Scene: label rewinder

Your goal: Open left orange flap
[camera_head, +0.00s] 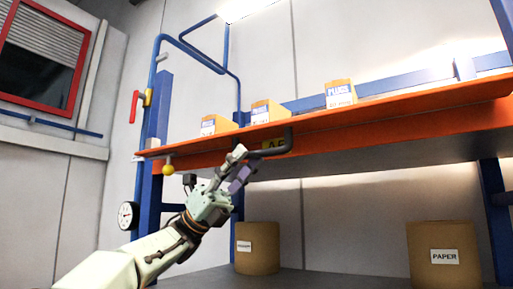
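A long orange flap (345,122) runs across the upper part of the view, from the blue post at left to the right edge. A dark bent handle (275,150) is fixed to its front near an "A"-marked label, which is partly hidden by the handle. My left gripper (247,160) reaches up from below, with its fingertips beside the left end of the handle. Its two fingers look spread apart. I cannot tell whether they touch the handle. My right gripper is not in view.
Several small orange boxes (341,94) stand above the flap's edge. Two brown drums (257,262) stand on the grey surface below. A blue post (155,150) with a yellow knob (168,170), a red lever (135,104) and a gauge (128,214) is at left.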

